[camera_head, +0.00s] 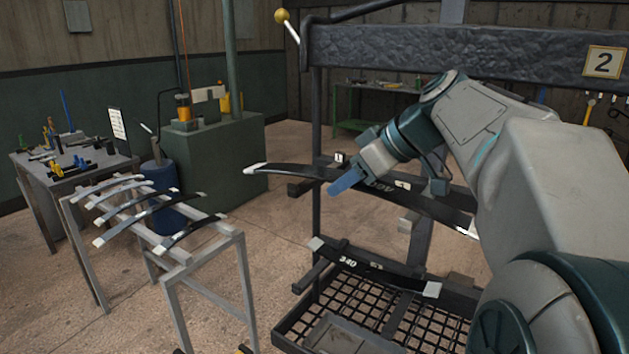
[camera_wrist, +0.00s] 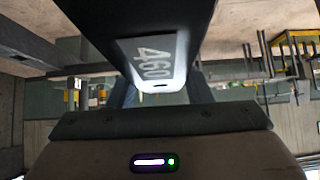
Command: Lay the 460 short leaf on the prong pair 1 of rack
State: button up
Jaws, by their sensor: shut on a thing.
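The 460 leaf (camera_head: 415,203) is a long, dark, curved strip with white tips. It spans the front of the rack (camera_head: 316,120) at mid height. My gripper (camera_head: 346,181), with blue fingers, is shut on it near its middle. Its number reads upside down beside the fingers. In the wrist view the leaf (camera_wrist: 135,20) runs away above the jaws with a white 460 label. A small plate marked 1 (camera_head: 339,158) is on the rack behind the leaf. A prong end (camera_head: 299,188) shows just below the leaf's left part. I cannot tell whether the leaf touches the prongs.
A leaf marked 340 (camera_head: 375,263) lies on lower prongs, above a mesh basket (camera_head: 365,300). A grey stand (camera_head: 240,265) at left carries several leaves. A tool table (camera_head: 70,170) and a green cabinet (camera_head: 235,150) stand behind. Floor is free between stand and rack.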

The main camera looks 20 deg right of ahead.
aim_at(359, 185)
jog(key=shift+w+d+f+b, duration=0.55)
jog(key=shift+d+f, duration=0.1)
jog(key=shift+d, duration=0.1)
jog(key=shift+w+d+f+b, duration=0.45)
jog(key=shift+w+d+f, duration=0.05)
jog(key=shift+d+f, duration=0.2)
